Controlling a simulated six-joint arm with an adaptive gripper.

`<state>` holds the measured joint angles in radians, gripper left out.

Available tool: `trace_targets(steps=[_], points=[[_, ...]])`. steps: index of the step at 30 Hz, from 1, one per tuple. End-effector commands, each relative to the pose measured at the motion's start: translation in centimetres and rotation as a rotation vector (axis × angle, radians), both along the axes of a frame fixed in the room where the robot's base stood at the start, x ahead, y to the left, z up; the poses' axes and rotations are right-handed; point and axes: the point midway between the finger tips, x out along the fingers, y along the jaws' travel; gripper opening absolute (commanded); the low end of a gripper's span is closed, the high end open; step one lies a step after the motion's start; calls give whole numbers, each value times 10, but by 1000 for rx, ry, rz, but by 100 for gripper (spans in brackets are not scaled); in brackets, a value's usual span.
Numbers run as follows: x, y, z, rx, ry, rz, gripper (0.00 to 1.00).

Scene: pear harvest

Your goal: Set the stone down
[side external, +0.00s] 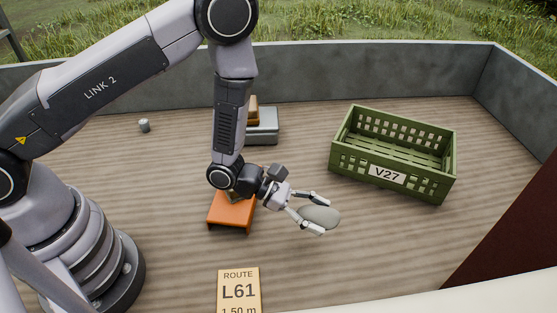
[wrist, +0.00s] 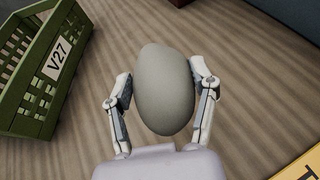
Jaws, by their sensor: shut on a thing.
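The stone (side external: 320,216) is a smooth grey oval. My gripper (side external: 319,213) is shut on it, with one finger on each side. In the wrist view the stone (wrist: 165,90) fills the space between the two fingers of my gripper (wrist: 162,90), and bare wooden floor shows around it. The stone looks held above the floor, but I cannot tell how high.
A green crate (side external: 440,188) marked V27 stands to the right, and it looks empty. An orange stand (side external: 231,212) is left of my gripper. A grey box (side external: 263,131), a small grey cylinder (side external: 144,125) and a ROUTE L61 sign (side external: 239,288) also stand here. Floor right of the stone is clear.

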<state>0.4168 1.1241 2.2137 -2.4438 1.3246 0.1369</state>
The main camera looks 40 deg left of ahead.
Motion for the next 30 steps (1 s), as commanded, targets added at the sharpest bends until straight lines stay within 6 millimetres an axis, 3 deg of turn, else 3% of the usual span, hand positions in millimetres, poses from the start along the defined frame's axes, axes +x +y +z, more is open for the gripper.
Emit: trace_targets(steps=[4,15,29,30], points=[[0,5,-28,-2,2,-19,18],[0,4,-76,-2,0,-18,18],[0,4,-85,-2,0,-17,18],[0,4,-85,-1,0,-17,64]])
